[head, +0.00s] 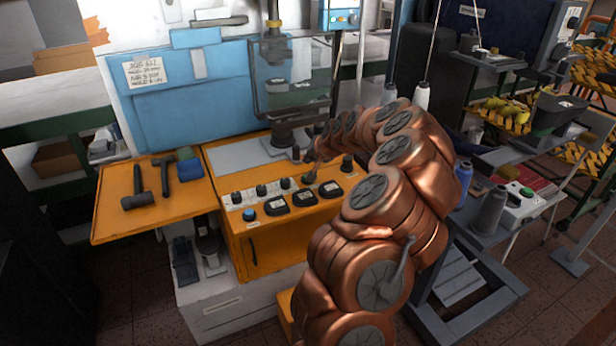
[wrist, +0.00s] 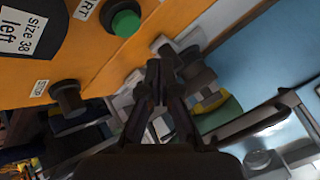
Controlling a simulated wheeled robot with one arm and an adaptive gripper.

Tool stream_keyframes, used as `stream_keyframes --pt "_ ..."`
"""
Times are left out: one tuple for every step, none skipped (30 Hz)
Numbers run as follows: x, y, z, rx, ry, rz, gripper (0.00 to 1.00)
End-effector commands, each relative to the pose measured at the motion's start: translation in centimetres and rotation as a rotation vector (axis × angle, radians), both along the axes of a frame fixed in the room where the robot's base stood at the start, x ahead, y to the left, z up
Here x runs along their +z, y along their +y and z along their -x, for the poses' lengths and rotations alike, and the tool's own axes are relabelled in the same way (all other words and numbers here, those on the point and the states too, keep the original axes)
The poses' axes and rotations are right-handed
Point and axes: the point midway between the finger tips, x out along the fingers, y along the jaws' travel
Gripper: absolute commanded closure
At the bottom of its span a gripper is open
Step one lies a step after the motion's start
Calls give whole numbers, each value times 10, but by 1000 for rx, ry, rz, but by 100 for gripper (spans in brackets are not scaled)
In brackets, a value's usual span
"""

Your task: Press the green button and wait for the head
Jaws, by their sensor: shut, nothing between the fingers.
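The green button (wrist: 124,22) shows in the wrist view on an orange panel, beside a white label of which "RT" can be read. It stands out from the panel on a dark collar. My gripper (wrist: 158,72) is shut and empty, its fingertips below and right of the button in that view, apart from it. In the head view my gripper (head: 311,176) is small and dark, over the orange control panel (head: 285,238); I cannot pick out the START button there.
A dark STOP button (wrist: 68,97) and a black pad labelled "size 38 left" (wrist: 25,35) are nearby. Hammers (head: 137,190) lie on the orange side shelf.

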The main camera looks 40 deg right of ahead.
Motion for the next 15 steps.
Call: stream_keyframes --pt "-7 0 0 -1 0 -1 100" --pt "-13 0 0 -1 -1 0 100" --pt "-18 -1 0 -1 -1 1 100" --pt "-21 -1 0 -1 -1 1 100" --pt "-23 -1 0 -1 -1 1 100" --pt "-26 -1 0 -2 -2 2 100" --pt "-28 -1 0 -2 -2 2 100" --pt "-29 -1 0 -2 -2 1 100" --pt "-31 -1 0 -2 -2 1 100" --pt "-31 -1 0 -2 -2 1 100" --pt "-32 -1 0 -2 -2 1 100" --pt "-32 -1 0 -2 -2 1 100" --pt "-32 -1 0 -2 -2 1 100" --pt "-32 -1 0 -2 -2 1 100" --pt "-32 -1 0 -2 -2 1 100"
